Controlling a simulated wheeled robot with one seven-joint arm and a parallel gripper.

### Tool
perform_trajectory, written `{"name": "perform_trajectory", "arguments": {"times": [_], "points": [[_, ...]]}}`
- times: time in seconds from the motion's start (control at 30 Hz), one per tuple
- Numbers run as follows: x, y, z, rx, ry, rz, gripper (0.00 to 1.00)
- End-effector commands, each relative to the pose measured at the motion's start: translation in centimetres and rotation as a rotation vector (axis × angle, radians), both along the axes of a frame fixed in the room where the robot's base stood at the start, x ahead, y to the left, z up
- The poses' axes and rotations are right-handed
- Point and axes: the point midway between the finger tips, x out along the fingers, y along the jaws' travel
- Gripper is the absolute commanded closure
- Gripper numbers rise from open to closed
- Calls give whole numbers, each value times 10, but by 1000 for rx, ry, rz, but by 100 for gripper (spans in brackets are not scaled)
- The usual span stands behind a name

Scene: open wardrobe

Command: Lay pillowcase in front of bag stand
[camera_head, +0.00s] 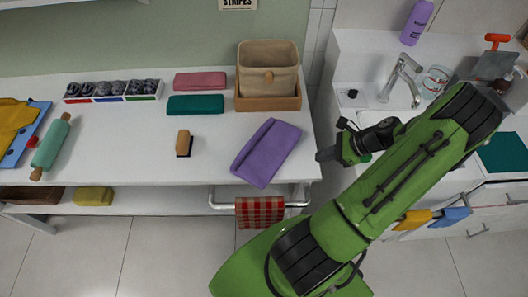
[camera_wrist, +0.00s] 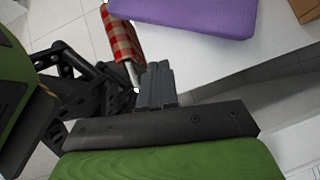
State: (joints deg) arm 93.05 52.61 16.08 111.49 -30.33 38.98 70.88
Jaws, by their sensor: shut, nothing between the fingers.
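A purple folded cloth, which looks like the pillowcase (camera_head: 266,152), lies flat and slanted on the white worktop, near its front right corner. It is in front of the bag stand, a wooden base (camera_head: 268,102) with a beige fabric bag (camera_head: 268,68) on it, and apart from it. The purple cloth also shows at the top of the wrist view (camera_wrist: 200,14). My gripper (camera_head: 320,156) is shut and empty, just right of the purple cloth, by the worktop's right end. Its closed fingers show in the wrist view (camera_wrist: 157,85), apart from the cloth.
Pink (camera_head: 200,81) and teal (camera_head: 195,105) folded cloths lie left of the stand. A brush (camera_head: 184,143) lies left of the purple cloth. A red checked towel (camera_head: 260,211) hangs on the front rail. A sink counter (camera_head: 352,62) stands right, past a gap.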

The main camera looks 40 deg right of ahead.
Motion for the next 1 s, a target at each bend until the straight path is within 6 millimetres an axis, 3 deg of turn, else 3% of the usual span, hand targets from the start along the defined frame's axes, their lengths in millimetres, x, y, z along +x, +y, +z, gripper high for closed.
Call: {"name": "perform_trajectory", "arguments": {"times": [0.23, 0.63, 0.8, 1.0], "points": [[4, 4, -14, 26, -5, -36, 100], [50, 45, -76, 26, -4, -31, 100], [70, 63, -75, 22, -4, -31, 100], [79, 71, -75, 21, -3, -33, 100]]}}
